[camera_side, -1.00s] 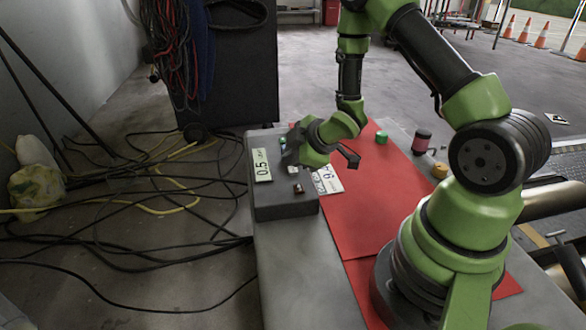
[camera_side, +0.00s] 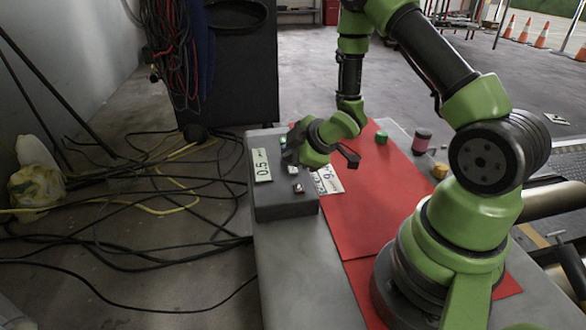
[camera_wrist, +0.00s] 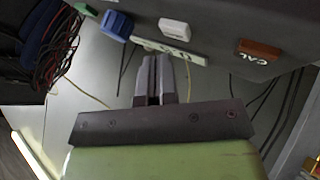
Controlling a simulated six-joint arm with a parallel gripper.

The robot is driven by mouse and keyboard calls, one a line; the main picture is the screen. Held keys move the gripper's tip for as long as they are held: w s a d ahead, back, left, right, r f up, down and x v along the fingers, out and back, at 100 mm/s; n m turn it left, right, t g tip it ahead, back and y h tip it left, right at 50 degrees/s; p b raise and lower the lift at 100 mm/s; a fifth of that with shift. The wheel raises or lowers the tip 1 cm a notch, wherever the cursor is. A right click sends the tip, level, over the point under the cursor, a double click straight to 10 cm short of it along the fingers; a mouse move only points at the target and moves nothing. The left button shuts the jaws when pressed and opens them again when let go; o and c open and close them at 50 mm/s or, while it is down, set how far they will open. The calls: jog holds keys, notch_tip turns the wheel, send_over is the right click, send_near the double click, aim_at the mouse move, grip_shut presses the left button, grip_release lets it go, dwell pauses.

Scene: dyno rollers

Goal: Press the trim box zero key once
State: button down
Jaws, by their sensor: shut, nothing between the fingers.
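The trim box (camera_side: 285,207) is a grey box on the left end of the bench, with a pale readout showing 0.5 (camera_side: 262,165) on its top. In the wrist view its keys show as a green key (camera_wrist: 65,10), a blue key (camera_wrist: 117,25), a white key (camera_wrist: 173,27) and a red-brown key marked CAL (camera_wrist: 259,50). I cannot read which one is zero. My gripper (camera_side: 291,156) is over the box's key row in the side view. In the wrist view its fingers (camera_wrist: 157,62) are together and empty, below the white and blue keys. Contact with a key cannot be seen.
A red mat (camera_side: 370,200) covers the bench right of the box. A green cylinder (camera_side: 381,137), a dark-and-pink cylinder (camera_side: 421,142) and an orange piece (camera_side: 440,171) stand towards its far right. Loose cables (camera_side: 150,200) lie on the floor at left.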

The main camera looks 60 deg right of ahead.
aim_at(292, 170)
dwell(0.4)
jog(key=shift+f, duration=0.4)
jog(key=shift+f, duration=0.35)
dwell(0.5)
jog(key=shift+r, duration=0.75)
jog(key=shift+r, duration=2.55)
